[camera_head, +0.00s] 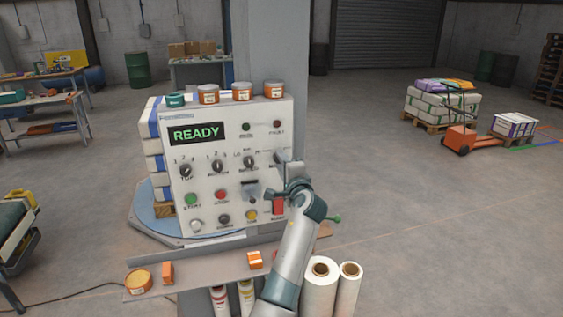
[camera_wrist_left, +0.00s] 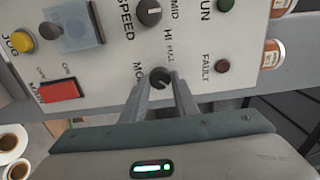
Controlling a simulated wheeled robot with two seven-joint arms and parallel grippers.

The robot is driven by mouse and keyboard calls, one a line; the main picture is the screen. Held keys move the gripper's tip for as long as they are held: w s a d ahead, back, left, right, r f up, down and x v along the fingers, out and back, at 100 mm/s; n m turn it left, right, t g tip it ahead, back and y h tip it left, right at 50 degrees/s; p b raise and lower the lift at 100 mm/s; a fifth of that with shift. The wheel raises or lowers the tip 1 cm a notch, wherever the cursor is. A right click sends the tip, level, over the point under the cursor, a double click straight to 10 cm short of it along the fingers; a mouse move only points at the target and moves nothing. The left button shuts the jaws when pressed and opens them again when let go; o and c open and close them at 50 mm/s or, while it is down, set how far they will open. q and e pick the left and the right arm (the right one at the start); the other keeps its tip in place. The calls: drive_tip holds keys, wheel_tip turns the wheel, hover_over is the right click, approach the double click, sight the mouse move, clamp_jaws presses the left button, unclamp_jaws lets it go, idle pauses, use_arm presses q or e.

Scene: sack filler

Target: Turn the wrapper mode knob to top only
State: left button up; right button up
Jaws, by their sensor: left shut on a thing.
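The white control panel (camera_head: 230,165) stands upright with a display reading READY. The wrapper mode knob (camera_wrist_left: 160,75) is a small dark round knob, with lettering starting "MO" and the word FULL beside it in the left wrist view. My left gripper (camera_wrist_left: 160,82) is shut on this knob, one finger on each side. In the head view my left gripper (camera_head: 286,168) reaches the panel's right side and covers most of the knob. Which setting the knob points at is unclear. My right gripper is not in view.
Other dials, such as the speed knob (camera_wrist_left: 148,12), sit near the mode knob. A red switch (camera_wrist_left: 62,91) and the fault lamp (camera_wrist_left: 222,66) are close too. White film rolls (camera_head: 320,285) stand below right.

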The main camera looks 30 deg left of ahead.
use_arm(q)
drive_tip(key=shift+r, duration=0.1)
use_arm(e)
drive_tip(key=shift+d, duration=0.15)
use_arm(q)
drive_tip(key=o, duration=0.9)
drive_tip(key=shift+o, duration=0.8)
drive_tip(key=shift+w, duration=0.1)
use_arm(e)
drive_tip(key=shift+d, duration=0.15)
use_arm(q)
drive_tip(key=b+v, duration=0.7)
drive_tip(key=v, duration=1)
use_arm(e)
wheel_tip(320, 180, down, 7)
use_arm(q)
drive_tip(key=shift+d, duration=0.1)
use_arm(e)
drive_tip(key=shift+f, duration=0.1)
